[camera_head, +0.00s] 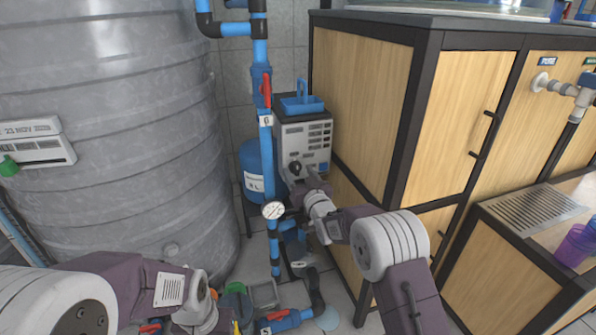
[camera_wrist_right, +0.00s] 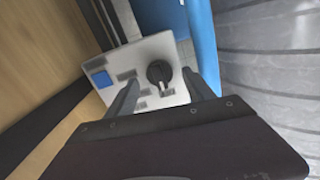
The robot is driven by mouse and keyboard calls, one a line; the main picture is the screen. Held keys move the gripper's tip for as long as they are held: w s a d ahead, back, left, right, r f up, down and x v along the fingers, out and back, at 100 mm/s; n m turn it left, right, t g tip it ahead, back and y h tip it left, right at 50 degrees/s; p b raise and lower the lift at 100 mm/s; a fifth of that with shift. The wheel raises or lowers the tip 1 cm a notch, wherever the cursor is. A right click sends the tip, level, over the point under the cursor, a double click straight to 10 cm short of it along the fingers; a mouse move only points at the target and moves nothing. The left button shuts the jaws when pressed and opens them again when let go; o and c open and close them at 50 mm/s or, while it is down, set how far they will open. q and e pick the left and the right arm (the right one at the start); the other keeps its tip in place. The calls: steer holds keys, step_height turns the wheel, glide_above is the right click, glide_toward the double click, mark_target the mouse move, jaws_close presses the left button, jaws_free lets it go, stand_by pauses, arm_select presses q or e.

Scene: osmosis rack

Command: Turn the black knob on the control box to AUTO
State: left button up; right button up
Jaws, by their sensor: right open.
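The control box (camera_head: 306,139) is a light grey box with a dark top, standing between the pipes and the wooden cabinet. Its black knob (camera_head: 295,168) sits low on the front face. In the right wrist view the knob (camera_wrist_right: 159,74) shows with a pointer, between the two fingers and a little beyond them. My right gripper (camera_wrist_right: 163,88) is open, facing the box front, and holds nothing. I cannot tell whether it touches the knob. The labels around the knob are too small to read. My left arm (camera_head: 130,290) is at the lower left; its fingers cannot be made out.
A blue pipe with a red valve handle (camera_head: 266,90) and a pressure gauge (camera_head: 273,210) runs just left of the box. A blue tank (camera_head: 254,172) stands behind it. The wooden cabinet (camera_head: 360,100) is close on the right. A large grey tank (camera_head: 110,120) fills the left.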

steer(key=shift+x, duration=0.85)
jaws_close()
steer(key=m+p, duration=0.2)
steer(key=m, duration=0.2)
steer(key=shift+r, duration=0.1)
steer(key=m+p, duration=0.2)
steer(key=m, duration=0.3)
steer(key=shift+m, duration=0.3)
steer(key=shift+d, duration=0.1)
